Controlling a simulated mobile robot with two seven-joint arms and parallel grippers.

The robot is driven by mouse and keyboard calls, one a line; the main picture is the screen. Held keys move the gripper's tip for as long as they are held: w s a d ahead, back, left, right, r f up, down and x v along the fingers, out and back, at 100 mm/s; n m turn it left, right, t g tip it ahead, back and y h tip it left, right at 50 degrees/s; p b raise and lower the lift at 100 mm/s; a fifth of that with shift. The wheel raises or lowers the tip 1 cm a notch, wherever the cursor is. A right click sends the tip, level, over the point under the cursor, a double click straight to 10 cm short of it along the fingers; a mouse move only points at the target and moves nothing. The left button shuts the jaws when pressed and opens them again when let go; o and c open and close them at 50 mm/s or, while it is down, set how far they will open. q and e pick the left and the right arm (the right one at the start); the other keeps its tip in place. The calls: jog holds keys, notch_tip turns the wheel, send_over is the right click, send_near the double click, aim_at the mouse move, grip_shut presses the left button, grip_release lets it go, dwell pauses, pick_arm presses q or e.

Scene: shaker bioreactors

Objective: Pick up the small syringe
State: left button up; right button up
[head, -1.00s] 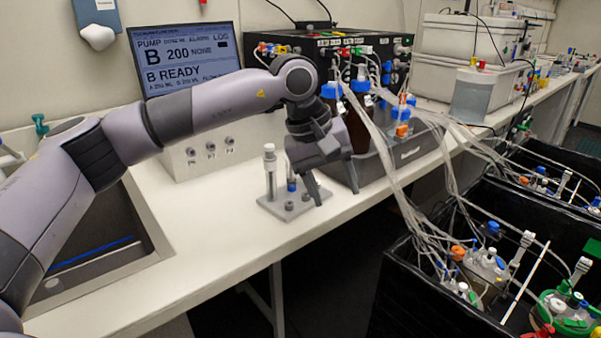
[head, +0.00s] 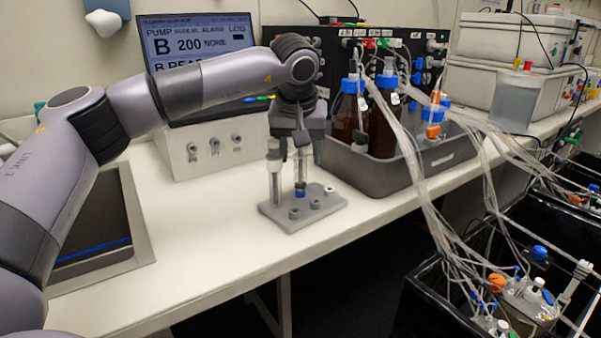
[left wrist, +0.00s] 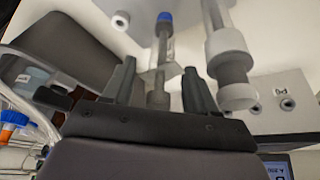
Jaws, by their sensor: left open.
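The small syringe (head: 300,174), clear with a blue lower end, stands upright in a grey holder (head: 325,206) on the white bench. It also shows in the left wrist view (left wrist: 162,46), lined up between my finger tips. A larger syringe (head: 274,180) stands upright just left of it; in the left wrist view the larger syringe (left wrist: 228,50) is outside the right finger. My left gripper (head: 301,146) is open and points down over the small syringe's top. In the left wrist view my left gripper (left wrist: 160,70) shows a gap between its fingers. My right gripper is not in view.
A grey tray (head: 375,172) with brown bottles and tubing stands close to the right of the holder. A pump unit with a screen (head: 200,45) stands behind to the left. The bench in front of the holder is clear. Black bins (head: 430,300) are at lower right.

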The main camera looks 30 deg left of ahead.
pick_arm(q)
jog(key=shift+w+f, duration=0.1)
jog(key=shift+f, duration=0.1)
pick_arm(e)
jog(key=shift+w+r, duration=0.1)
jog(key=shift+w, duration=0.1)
pick_arm(q)
jog(key=c, duration=0.9)
jog(key=shift+o, duration=0.2)
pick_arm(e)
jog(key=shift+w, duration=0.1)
pick_arm(q)
jog(key=shift+r, duration=0.55)
jog(key=shift+c, duration=0.6)
notch_tip(320, 180, up, 19)
jog(key=p, duration=0.4)
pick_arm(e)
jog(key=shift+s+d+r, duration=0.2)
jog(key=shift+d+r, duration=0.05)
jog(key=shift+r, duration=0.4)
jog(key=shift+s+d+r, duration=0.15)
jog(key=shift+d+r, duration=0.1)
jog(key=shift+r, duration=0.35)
